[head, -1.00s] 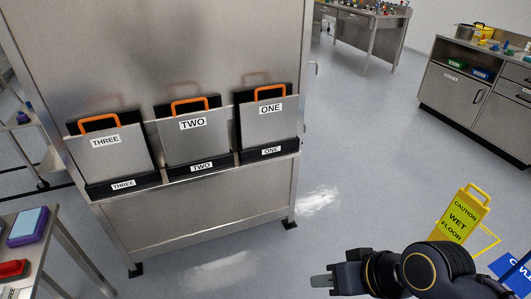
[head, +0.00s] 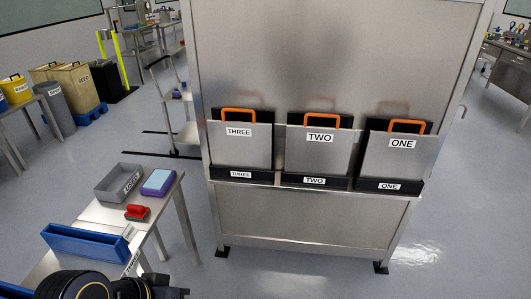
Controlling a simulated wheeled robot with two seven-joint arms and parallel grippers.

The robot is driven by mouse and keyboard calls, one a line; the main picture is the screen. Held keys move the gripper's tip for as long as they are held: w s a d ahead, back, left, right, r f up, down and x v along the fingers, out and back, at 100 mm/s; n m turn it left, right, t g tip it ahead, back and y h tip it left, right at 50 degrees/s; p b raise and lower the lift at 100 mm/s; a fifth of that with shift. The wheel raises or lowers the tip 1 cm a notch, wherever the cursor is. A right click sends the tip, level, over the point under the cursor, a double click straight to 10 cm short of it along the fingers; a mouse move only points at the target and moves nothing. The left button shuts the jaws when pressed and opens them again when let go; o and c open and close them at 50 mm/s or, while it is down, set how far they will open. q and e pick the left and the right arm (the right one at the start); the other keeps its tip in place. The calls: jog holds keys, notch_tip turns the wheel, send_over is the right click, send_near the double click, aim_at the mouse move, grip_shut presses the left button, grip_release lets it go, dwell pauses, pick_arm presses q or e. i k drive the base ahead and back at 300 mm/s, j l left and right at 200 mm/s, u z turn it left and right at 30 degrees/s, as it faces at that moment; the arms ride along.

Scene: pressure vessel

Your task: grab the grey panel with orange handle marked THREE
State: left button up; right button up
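The grey panel marked THREE (head: 240,150) stands upright in the leftmost black slot of the metal cabinet in the head view. Its orange handle (head: 238,111) sticks up at the top edge. The panels marked TWO (head: 318,157) and ONE (head: 399,160) stand to its right, each with an orange handle. A dark piece of my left arm shows at the bottom left, well apart from the panels; its fingertips cannot be made out. My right gripper is out of the picture.
A side table (head: 158,199) at the left holds a grey bin (head: 118,183), a blue tray (head: 85,243), a red block (head: 137,212) and a blue-purple sponge-like block (head: 158,182). The floor before the cabinet (head: 300,235) is clear.

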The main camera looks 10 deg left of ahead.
aim_at(233, 144)
jog(key=i+u, duration=0.15)
jog(key=u, duration=1.1)
jog(key=i+l+u, duration=0.2)
jog(key=l+u, duration=0.15)
jog(key=i+l+u, duration=0.15)
jog(key=l+u, duration=0.55)
jog(key=l, duration=0.15)
jog(key=i+l, duration=0.2)
jog(key=l, duration=0.2)
jog(key=i+l, duration=0.25)
jog(key=l, duration=0.15)
jog(key=i+l+u, duration=0.1)
jog(key=l, duration=0.3)
jog(key=i, duration=0.1)
